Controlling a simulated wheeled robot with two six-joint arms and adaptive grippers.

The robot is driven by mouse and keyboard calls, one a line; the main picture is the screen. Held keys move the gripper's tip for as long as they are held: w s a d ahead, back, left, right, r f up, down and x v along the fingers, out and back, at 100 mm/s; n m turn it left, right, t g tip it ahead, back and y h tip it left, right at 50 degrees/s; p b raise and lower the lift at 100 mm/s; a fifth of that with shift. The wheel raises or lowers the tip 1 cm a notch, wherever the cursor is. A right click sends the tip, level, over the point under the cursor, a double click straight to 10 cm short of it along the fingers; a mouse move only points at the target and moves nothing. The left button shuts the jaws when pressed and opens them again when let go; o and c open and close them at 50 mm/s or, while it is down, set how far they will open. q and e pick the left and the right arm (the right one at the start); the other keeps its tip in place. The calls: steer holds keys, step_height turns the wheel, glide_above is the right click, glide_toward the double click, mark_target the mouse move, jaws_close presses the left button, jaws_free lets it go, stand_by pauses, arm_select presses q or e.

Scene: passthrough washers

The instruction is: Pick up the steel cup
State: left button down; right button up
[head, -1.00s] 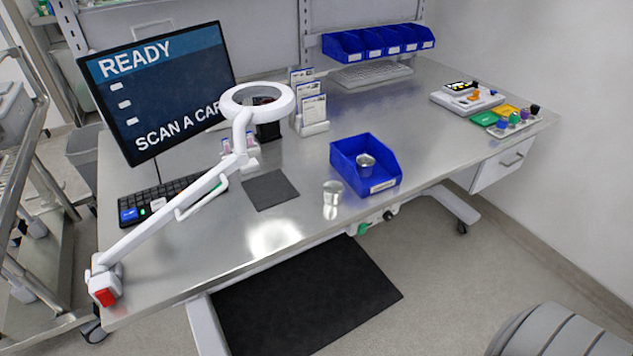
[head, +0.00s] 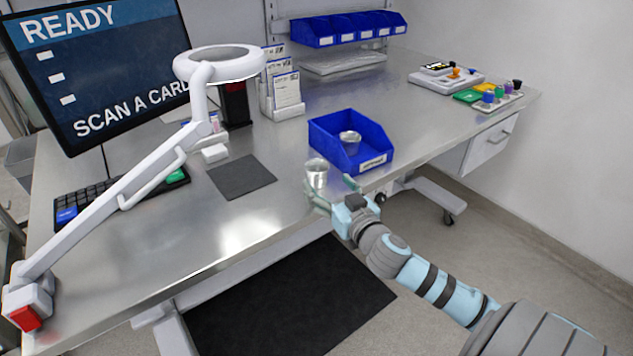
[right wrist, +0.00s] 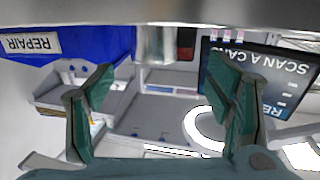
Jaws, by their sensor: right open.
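A steel cup (head: 316,174) stands upright on the metal bench near its front edge, just left of the blue bin. A second steel cup (head: 350,143) is inside the blue bin (head: 378,160). My right gripper (head: 331,187) is open and empty at the bench's front edge, close to the first cup; one finger overlaps the cup's lower part in the head view. In the right wrist view, which is upside down, a steel cup (right wrist: 158,44) shows at the top, centred between the open fingers (right wrist: 162,95) and beyond their tips. My left gripper is not in view.
The bin, labelled REPAIR in the wrist view (right wrist: 70,42), stands close to the cup. A white ring lamp on an arm (head: 130,190) crosses the left side. A dark mat (head: 241,177) lies left of the cup. Bare bench (head: 262,225) shows in front of the mat.

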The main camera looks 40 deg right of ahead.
mark_target(322, 173)
steer(key=x, duration=0.8)
steer(key=shift+w+d+r, duration=0.1)
steer(key=shift+d+r, duration=0.2)
steer(key=shift+d, duration=0.1)
steer(key=c, duration=1.3)
